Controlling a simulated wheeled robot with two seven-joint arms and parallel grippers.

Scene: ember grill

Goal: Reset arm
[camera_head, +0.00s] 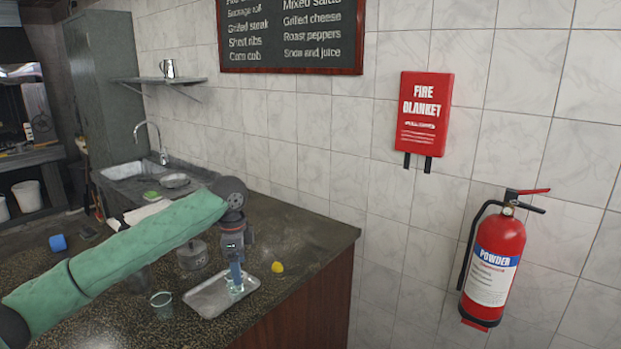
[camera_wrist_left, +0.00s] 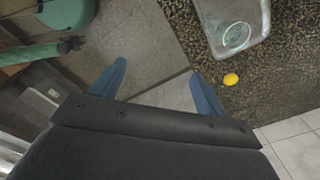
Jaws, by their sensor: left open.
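My left arm, in a green sleeve, reaches in from the left in the head view. Its gripper (camera_head: 236,279) points down in front of the metal tray (camera_head: 207,300) on the dark counter. In the left wrist view the two blue fingers (camera_wrist_left: 158,68) are spread apart with nothing between them. That view shows the tray (camera_wrist_left: 259,17) at the upper right with a clear glass (camera_wrist_left: 236,36) on it, and a yellow lemon (camera_wrist_left: 231,79) beside it. In the head view the fingers partly cover the glass (camera_head: 238,291). My right gripper is not in view.
Another glass (camera_head: 161,304) stands left of the tray on the counter (camera_head: 310,236). The lemon (camera_head: 277,267) lies right of the tray. A sink (camera_head: 128,171) is at the back. A fire extinguisher (camera_head: 493,262) and fire blanket (camera_head: 424,113) hang on the tiled wall.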

